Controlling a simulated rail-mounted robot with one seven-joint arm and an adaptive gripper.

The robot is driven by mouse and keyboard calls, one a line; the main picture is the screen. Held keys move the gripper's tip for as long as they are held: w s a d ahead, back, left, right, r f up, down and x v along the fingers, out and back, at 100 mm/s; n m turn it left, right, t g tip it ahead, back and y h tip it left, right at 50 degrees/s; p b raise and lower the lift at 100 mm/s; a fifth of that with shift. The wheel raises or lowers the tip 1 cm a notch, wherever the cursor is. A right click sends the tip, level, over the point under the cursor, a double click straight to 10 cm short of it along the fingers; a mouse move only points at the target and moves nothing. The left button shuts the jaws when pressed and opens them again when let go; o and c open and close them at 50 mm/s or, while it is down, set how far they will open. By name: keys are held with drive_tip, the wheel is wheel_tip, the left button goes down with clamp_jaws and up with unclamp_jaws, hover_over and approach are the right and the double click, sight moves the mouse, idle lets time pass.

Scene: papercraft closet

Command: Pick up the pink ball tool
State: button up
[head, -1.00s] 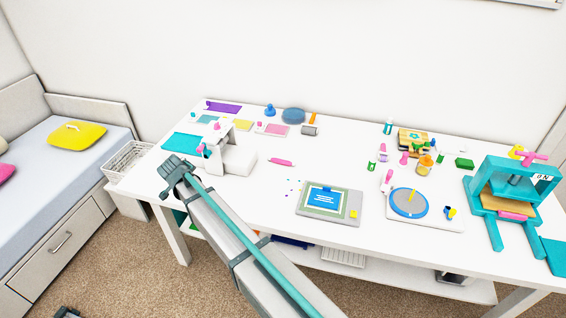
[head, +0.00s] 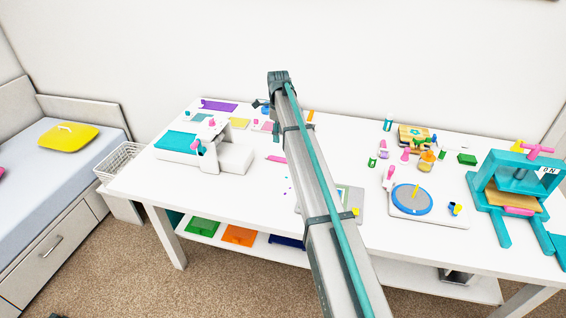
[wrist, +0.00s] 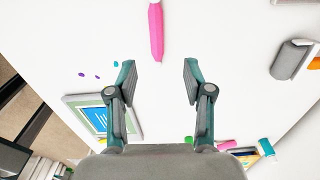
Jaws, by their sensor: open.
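The pink ball tool (head: 276,159) lies on the white table, partly hidden behind my arm in the head view. In the wrist view the slim pink tool (wrist: 156,30) runs from the top edge downward, its tapered end just above the gap between my fingertips. My gripper (wrist: 159,73) is open with nothing between its fingers. In the head view my arm reaches over the middle of the table, and its fingers are mostly hidden.
A white machine (head: 225,152) stands left of the tool. A cutting board with a blue sheet (wrist: 93,120) lies nearby, with small coloured dots beside it. A grey roll (wrist: 290,60) is on the right in the wrist view. A teal press (head: 515,180) stands far right.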

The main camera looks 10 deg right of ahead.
sight(278, 157)
drive_tip(key=f+p, duration=0.1)
drive_tip(key=f, duration=0.2)
drive_tip(key=f+p, duration=0.1)
drive_tip(key=f, duration=0.3)
drive_tip(key=f+p, duration=0.1)
drive_tip(key=f, duration=0.2)
drive_tip(key=shift+s+a+f, duration=0.2)
drive_tip(key=shift+s+f, duration=0.05)
drive_tip(key=shift+f, duration=0.05)
drive_tip(key=shift+c, duration=0.3)
clamp_jaws()
